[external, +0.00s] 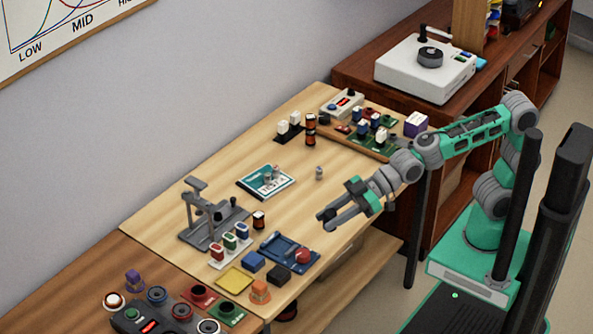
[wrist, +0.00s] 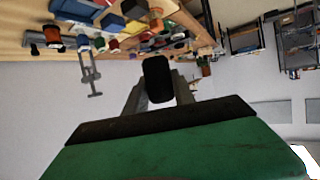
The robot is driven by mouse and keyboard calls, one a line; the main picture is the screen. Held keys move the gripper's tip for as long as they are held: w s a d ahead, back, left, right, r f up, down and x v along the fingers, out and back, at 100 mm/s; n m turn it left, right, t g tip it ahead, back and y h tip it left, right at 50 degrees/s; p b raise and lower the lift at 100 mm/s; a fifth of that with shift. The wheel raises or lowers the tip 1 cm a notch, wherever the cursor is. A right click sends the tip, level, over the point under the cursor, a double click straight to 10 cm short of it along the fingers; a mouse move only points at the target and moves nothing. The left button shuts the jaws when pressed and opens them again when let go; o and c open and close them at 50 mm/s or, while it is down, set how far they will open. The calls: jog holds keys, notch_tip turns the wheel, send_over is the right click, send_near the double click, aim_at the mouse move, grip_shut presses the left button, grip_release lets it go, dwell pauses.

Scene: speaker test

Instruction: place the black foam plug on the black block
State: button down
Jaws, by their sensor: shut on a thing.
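My gripper (external: 326,220) is shut on the black foam plug and holds it in the air near the right front edge of the workbench. The black foam plug (wrist: 157,80) shows in the wrist view as a dark rounded piece between the fingertips. In the external view it is hard to tell from the dark fingers. The black block (external: 279,275) lies on the bench near its front edge, lower left of my gripper and apart from it. Its top looks bare.
Beside the black block are a blue block (external: 253,261), an orange piece (external: 260,291) and a blue tray (external: 284,251) with a red round part. A yellow pad (external: 234,280) lies to the left. A grey stand (external: 205,222) rises farther back. Bare wood lies around the small grey cylinder (external: 319,173).

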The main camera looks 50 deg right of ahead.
jog(key=shift+w+d, duration=0.1)
jog(key=shift+w, duration=0.2)
jog(key=w+d+f+x, duration=0.1)
jog(key=x, duration=1)
send_over(278, 272)
notch_tip(278, 272, down, 5)
jog(key=shift+s+f, duration=0.1)
jog(key=shift+f+b, duration=0.4)
jog(key=shift+f, duration=1.3)
jog(key=c, duration=1.1)
grip_release()
jog(key=shift+o, duration=0.2)
